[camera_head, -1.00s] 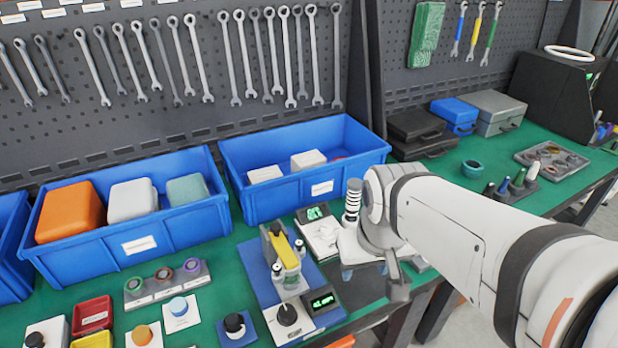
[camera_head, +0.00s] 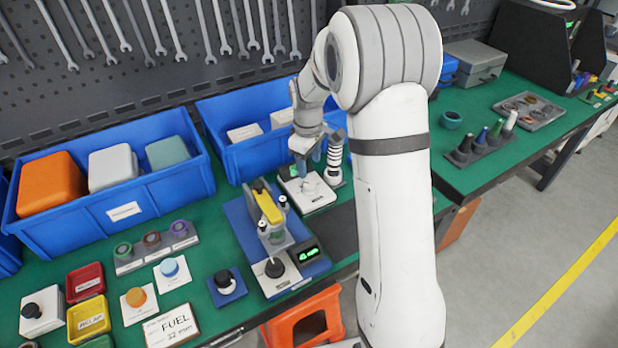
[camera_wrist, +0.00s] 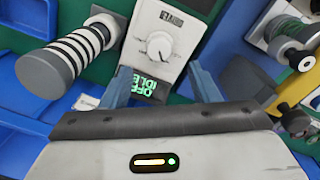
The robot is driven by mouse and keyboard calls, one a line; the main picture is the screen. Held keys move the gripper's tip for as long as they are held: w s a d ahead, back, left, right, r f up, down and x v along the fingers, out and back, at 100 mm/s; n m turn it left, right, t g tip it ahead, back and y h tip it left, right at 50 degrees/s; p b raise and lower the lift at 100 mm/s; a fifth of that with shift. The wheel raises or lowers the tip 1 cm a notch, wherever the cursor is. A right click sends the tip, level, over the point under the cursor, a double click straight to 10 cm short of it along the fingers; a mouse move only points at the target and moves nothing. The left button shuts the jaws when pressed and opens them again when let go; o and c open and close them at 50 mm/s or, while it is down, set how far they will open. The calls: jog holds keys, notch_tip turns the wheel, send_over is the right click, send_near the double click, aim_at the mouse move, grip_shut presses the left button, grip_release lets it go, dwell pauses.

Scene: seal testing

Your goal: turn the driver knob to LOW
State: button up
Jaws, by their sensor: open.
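The driver is a white box (camera_wrist: 165,38) with a pale round knob (camera_wrist: 159,45) on its top face, ringed by small marks too small to read. Its green display (camera_wrist: 142,87) appears to read OFF and IDLE. In the head view the driver (camera_head: 318,199) sits on the green bench in front of the right blue bin, partly behind my gripper. My gripper (camera_wrist: 163,86) is open and empty, its two blue-grey fingers pointing toward the driver on either side of the display. In the head view my gripper (camera_head: 309,163) hangs just above the box. No finger appears to touch the knob.
A black-and-white ringed cylinder (camera_wrist: 62,58) stands close beside the driver; it also shows in the head view (camera_head: 335,158). The right blue bin (camera_head: 222,112) is just behind. A test press with a yellow lever (camera_head: 268,203) stands to the left.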

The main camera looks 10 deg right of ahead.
aim_at(309, 184)
notch_tip(309, 184, down, 8)
jog(key=shift+w+d+r+p, duration=0.1)
jog(key=shift+w+p, duration=0.05)
jog(key=shift+p, duration=0.15)
jog(key=c, duration=1)
jog(key=shift+o, duration=0.2)
jog(key=shift+m, duration=0.3)
jog(key=m+b, duration=0.2)
jog(key=m, duration=0.3)
jog(key=shift+m+b, duration=0.5)
jog(key=shift+m, duration=0.5)
